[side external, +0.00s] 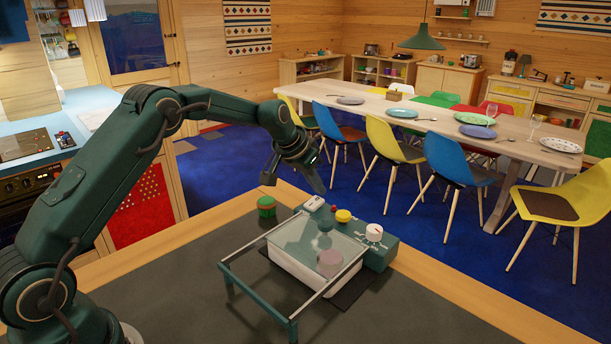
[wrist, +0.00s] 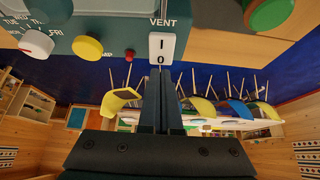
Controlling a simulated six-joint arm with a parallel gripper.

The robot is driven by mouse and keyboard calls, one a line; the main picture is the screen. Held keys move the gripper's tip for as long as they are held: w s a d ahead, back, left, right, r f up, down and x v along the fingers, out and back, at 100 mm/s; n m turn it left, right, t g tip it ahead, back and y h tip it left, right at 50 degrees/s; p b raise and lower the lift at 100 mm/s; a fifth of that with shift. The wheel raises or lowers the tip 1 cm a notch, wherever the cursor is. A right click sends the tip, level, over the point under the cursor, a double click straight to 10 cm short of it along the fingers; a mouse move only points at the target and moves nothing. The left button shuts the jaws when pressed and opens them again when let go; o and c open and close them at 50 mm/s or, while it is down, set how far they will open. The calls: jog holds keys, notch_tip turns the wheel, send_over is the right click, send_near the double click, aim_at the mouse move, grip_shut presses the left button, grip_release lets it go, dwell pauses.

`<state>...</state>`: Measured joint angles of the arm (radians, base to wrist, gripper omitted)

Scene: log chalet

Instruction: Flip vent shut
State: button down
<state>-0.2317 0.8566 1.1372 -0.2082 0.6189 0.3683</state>
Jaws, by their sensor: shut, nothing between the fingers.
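The vent switch is a white rocker marked I and 0 under the word VENT in the wrist view (wrist: 162,46). In the side view the vent switch (side external: 313,203) sits at the far left end of a green control box (side external: 378,257). I cannot tell which end of the rocker is pressed. My gripper (side external: 319,190) is shut and empty, pointing down just above the switch. In the wrist view the gripper's fingertips (wrist: 161,72) lie together at the 0 end; I cannot tell whether they touch it.
A red button (wrist: 129,55), a yellow button (wrist: 87,47) and a white knob (wrist: 36,43) share the panel. A clear-lidded tray (side external: 300,275) under a green frame (side external: 257,293) stands in front. A green round container (side external: 266,206) stands left of the switch.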

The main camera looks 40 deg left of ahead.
aim_at(317, 199)
jog(key=shift+f, duration=0.55)
jog(key=shift+r, duration=0.8)
dwell(0.3)
jog(key=shift+r, duration=2.5)
